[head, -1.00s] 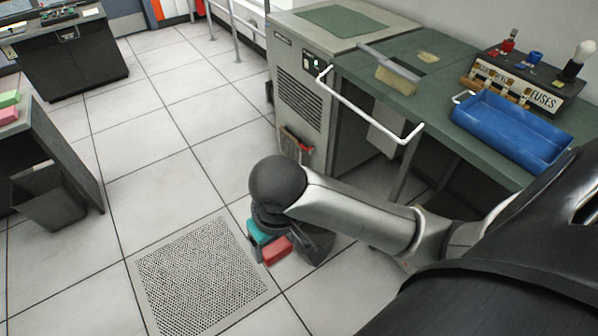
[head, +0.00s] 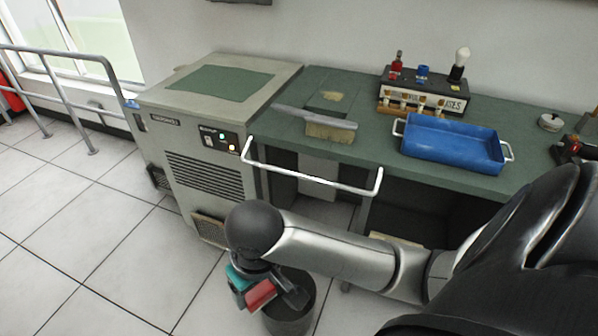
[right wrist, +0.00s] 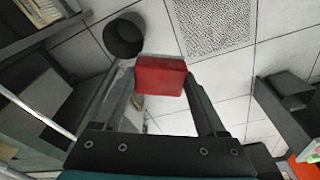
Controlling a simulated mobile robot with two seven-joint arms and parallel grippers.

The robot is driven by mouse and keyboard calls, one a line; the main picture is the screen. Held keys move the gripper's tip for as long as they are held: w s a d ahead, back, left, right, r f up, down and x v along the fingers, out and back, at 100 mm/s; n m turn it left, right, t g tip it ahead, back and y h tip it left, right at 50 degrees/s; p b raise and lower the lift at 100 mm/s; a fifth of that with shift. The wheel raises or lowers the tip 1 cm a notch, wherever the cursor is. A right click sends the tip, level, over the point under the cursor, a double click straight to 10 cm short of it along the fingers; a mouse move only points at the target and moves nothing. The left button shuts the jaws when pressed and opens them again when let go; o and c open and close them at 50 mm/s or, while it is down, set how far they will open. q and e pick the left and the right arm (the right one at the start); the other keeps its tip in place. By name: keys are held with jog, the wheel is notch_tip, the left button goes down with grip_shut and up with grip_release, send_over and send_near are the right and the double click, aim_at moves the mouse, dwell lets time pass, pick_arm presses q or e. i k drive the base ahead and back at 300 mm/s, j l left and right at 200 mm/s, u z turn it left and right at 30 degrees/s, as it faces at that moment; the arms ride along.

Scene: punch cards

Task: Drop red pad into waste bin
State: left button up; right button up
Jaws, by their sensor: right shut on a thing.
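A red pad (head: 261,295) is held in my right gripper (head: 270,297), which is shut on it in the air. In the right wrist view the red pad (right wrist: 161,76) sits between the two fingers. A dark round waste bin (head: 290,318) stands on the floor just below and behind the gripper in the head view, partly hidden by it. In the right wrist view the bin (right wrist: 125,36) is at upper left, beside the pad, with its open mouth showing. My left gripper is not in view.
A green-topped bench (head: 370,165) with a white rail (head: 310,178) stands behind my right arm. A grey cabinet (head: 205,160) is at left. The floor at left is clear.

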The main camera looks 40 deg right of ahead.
aim_at(289, 312)
jog(key=i+j+z, duration=0.15)
jog(key=z, duration=0.35)
jog(key=i+j+z, duration=0.25)
jog(key=z, duration=0.25)
jog(key=i+j+z, duration=0.1)
jog(key=j+z, duration=0.35)
jog(key=i+l, duration=0.05)
jog(key=l, duration=0.05)
